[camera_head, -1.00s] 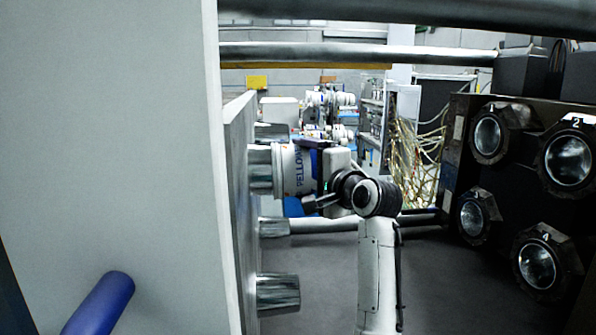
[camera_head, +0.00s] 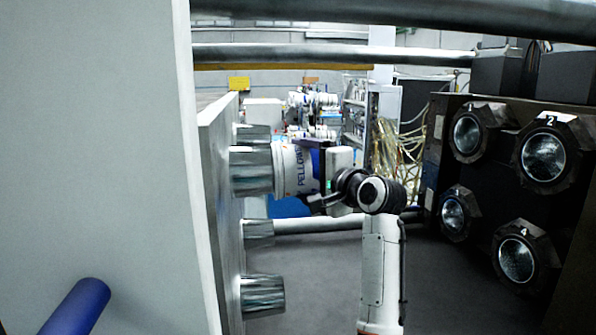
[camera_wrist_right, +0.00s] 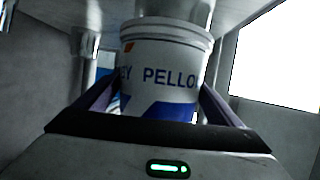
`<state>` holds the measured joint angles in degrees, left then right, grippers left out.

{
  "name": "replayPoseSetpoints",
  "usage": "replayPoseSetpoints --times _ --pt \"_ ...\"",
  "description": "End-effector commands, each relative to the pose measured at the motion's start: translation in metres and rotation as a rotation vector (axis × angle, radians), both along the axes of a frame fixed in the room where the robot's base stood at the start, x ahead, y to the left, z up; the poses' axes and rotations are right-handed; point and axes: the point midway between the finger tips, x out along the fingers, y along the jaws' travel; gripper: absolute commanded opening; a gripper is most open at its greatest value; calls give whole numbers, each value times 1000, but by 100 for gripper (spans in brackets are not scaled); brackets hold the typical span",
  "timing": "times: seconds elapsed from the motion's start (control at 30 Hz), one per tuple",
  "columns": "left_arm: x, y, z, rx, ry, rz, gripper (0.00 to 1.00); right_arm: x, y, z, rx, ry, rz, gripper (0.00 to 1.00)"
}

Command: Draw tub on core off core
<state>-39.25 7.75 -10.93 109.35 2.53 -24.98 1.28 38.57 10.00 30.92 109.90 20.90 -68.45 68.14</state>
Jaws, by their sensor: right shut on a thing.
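The white tub (camera_head: 290,170) with blue lettering lies on its side in the head view, mouth toward the metal core (camera_head: 251,172). Most of the core shows, and the tub's rim is at its free end. I cannot tell whether the tip is still inside the mouth. My right gripper (camera_head: 318,184) is shut on the tub from the right. In the right wrist view the tub (camera_wrist_right: 160,78) sits between the two fingers (camera_wrist_right: 157,100), with the core (camera_wrist_right: 175,10) beyond its rim. My left gripper is not in view.
Several other cores, including a lower one (camera_head: 262,295), stick out of the upright plate (camera_head: 218,225). Facing them at right is a dark block (camera_head: 490,180) with numbered round openings. Bars (camera_head: 330,54) cross above. Open space lies between plate and block.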

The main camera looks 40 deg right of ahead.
Motion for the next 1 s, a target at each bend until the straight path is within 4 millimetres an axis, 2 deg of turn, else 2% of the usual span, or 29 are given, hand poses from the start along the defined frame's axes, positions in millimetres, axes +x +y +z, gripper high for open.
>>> replayPoseSetpoints --times 1.0 --pt "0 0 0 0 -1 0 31 -22 -36 1 -1 1 -2 67"
